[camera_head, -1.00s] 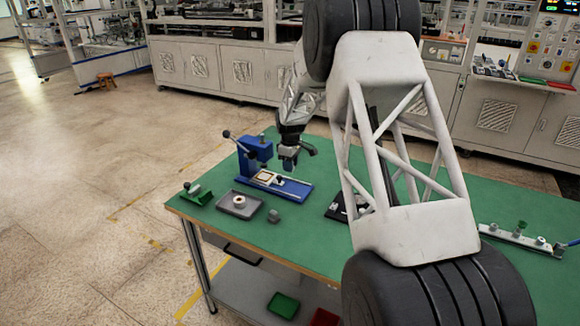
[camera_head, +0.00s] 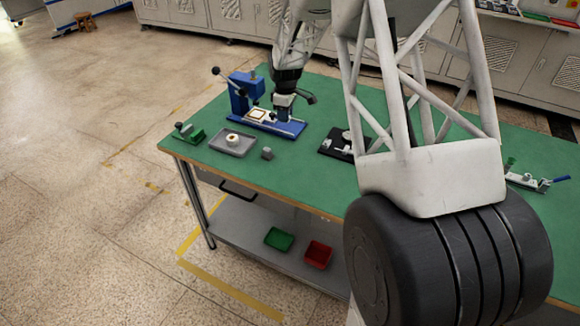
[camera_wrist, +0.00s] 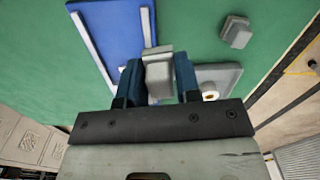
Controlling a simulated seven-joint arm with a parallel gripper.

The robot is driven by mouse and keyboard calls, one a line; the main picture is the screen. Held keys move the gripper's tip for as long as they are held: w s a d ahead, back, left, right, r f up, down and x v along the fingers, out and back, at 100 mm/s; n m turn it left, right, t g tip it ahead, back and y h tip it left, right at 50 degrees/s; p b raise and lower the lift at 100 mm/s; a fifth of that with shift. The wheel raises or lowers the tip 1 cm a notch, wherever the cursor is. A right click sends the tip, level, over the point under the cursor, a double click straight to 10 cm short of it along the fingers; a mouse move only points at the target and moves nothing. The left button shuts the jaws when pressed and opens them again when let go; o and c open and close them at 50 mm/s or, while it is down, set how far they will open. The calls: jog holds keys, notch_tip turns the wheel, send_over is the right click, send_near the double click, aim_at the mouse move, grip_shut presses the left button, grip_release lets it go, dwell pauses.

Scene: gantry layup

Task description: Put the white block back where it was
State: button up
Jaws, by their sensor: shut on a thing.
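My gripper (camera_wrist: 157,85) is shut on a pale grey-white block (camera_wrist: 158,75), held between its two blue-grey fingers in the wrist view. In the head view my gripper (camera_head: 283,118) is over the right part of the blue press fixture's base (camera_head: 296,131); the block cannot be made out there. In the wrist view the blue base (camera_wrist: 110,30) with its pale rails lies beyond the fingers. Whether the block touches the base is unclear.
A grey tray (camera_head: 243,151) with a white ring (camera_head: 233,138) and a small grey block (camera_head: 267,153) stand in front of the fixture. A green clamp (camera_head: 188,133) is left, a black fixture (camera_head: 335,147) right. Green table surface (camera_head: 300,170) is clear in front.

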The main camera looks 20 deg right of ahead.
jog(key=s+a+f+n, duration=0.1)
jog(key=s+a+f, duration=0.1)
jog(key=s, duration=1.3)
jog(key=s+a+f+n, duration=0.1)
jog(key=s+a+f, duration=0.1)
jog(key=s, duration=1.3)
jog(key=shift+s+a+n, duration=0.2)
jog(key=shift+n, duration=0.2)
jog(key=shift+w, duration=0.1)
send_over(291, 168)
jog(key=shift+w+f, duration=0.15)
jog(key=shift+f, duration=0.6)
jog(key=shift+f, duration=1.75)
jog(key=shift+f, duration=0.15)
jog(key=o, duration=0.9)
